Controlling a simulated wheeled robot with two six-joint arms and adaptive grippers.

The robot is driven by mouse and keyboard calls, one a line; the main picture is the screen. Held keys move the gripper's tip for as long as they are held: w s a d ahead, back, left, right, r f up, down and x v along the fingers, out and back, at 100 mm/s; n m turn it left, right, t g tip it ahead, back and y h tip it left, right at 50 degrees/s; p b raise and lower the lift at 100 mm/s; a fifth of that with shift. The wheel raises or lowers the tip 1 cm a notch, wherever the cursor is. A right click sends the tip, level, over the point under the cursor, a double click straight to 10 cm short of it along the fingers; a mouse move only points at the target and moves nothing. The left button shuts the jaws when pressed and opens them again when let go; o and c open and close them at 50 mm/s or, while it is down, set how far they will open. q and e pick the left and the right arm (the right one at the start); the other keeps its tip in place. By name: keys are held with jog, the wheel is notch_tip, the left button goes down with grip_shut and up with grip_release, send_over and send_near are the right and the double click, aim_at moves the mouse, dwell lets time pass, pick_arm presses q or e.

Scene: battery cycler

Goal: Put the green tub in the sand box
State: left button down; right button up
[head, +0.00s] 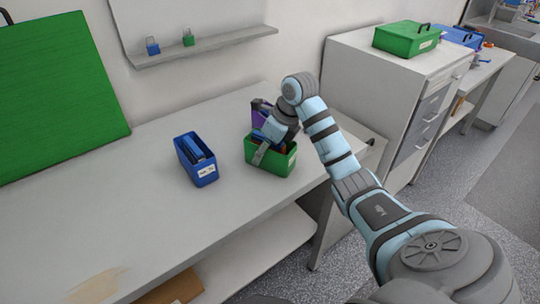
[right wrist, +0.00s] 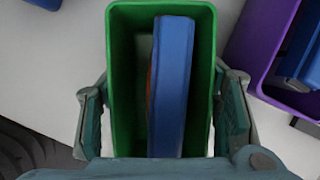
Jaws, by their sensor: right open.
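The green tub (head: 262,163) stands upright on the long light table, near its right end. In the right wrist view the tub (right wrist: 122,80) holds a blue block-like item (right wrist: 170,85). My right gripper (head: 259,152) reaches down over the tub, and its arm hides part of it. In the right wrist view my right gripper (right wrist: 163,115) is open, with one finger on each side of the tub. I cannot tell whether the fingers touch the walls. No box is clearly the sand box; a brown box (head: 172,288) shows partly below the table. My left gripper is out of view.
A blue tub (head: 195,160) with blue items stands left of the green tub. A purple tub (head: 261,110) is close behind the green tub; it also shows in the right wrist view (right wrist: 253,52). A cabinet (head: 350,80) stands at the right. The table's left part is clear.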

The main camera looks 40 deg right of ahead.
jog(key=shift+f, duration=0.25)
dwell(0.3)
jog(key=c, duration=0.9)
jog(key=shift+c, duration=0.9)
jog(key=shift+r, duration=0.1)
